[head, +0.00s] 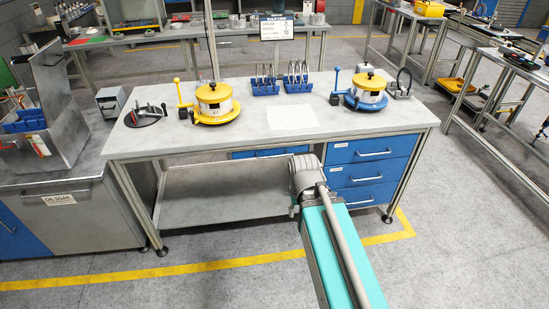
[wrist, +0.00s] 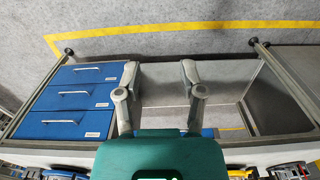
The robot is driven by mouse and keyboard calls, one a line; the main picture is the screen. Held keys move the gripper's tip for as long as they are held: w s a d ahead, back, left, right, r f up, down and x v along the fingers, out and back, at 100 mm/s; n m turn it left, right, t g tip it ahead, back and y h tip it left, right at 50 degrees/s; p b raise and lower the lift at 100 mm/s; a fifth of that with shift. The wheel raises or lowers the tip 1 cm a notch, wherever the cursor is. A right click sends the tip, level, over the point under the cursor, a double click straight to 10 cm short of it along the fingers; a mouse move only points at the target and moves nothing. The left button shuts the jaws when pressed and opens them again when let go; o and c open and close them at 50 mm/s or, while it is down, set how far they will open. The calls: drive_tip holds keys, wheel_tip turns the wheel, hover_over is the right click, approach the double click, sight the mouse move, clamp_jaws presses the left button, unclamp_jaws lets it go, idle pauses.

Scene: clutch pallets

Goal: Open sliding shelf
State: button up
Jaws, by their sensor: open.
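A grey shelf (head: 215,192) lies low under the workbench, left of the drawer stack, and looks pushed in. It also shows in the wrist view (wrist: 222,82), upside down, behind and beside my fingers. I cannot tell whether it has a handle. My gripper (wrist: 160,76) is open and empty, its two fingers spread apart in front of the bench. In the head view my forearm and wrist hide its fingers and part of the bench front. The gap between the fingers and the shelf is hard to judge.
Three blue drawers (head: 367,171) with bar handles are shut at the bench's right, and show at left in the wrist view. A blue drawer (head: 258,153) sits under the tabletop (head: 240,130), which bears yellow and blue clutch units. The floor in front is clear.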

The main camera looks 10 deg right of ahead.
drive_tip(key=w+f+m+t+b, duration=0.6)
drive_tip(key=w+b, duration=0.4)
drive_tip(key=b, duration=0.3)
drive_tip(key=w+a+f+m+t+b, duration=0.1)
drive_tip(key=w+f+m+t+b, duration=0.5)
drive_tip(key=w+b, duration=0.5)
drive_tip(key=w+f+m+t+b, duration=0.5)
drive_tip(key=w+b, duration=0.5)
drive_tip(key=b, duration=0.7)
wheel_tip(320, 180, down, 2)
drive_tip(key=t, duration=0.3)
drive_tip(key=shift+w+a+m, duration=0.35)
drive_tip(key=shift+w+m, duration=0.05)
drive_tip(key=w+r+p, duration=0.1)
drive_tip(key=w, duration=0.8)
drive_tip(key=w+r+p, duration=0.1)
drive_tip(key=w, duration=0.3)
drive_tip(key=shift+w+r+p, duration=0.3)
